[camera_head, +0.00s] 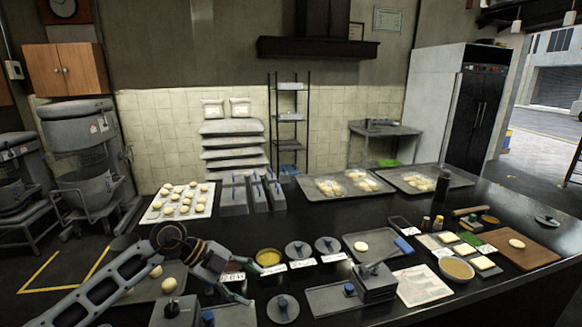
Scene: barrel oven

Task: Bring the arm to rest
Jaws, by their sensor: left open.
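My left arm (110,285) comes in from the lower left over the near part of the black counter. Its gripper (247,284) points right and its two fingers are spread apart with nothing seen between them. A small white label (232,277) shows beside the fingers. The gripper is left of a bowl of yellow filling (268,257) and above left of a round grey lid (283,308). The arm partly covers a tray with dough balls (168,285). My right gripper is not in view.
The black counter (330,210) is crowded. A white tray of dough balls (180,203) and grey dough trays (345,185) stand at the back. A grey press (373,282), a bowl (457,269) and a wooden board (520,249) lie to the right. Some counter between them is bare.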

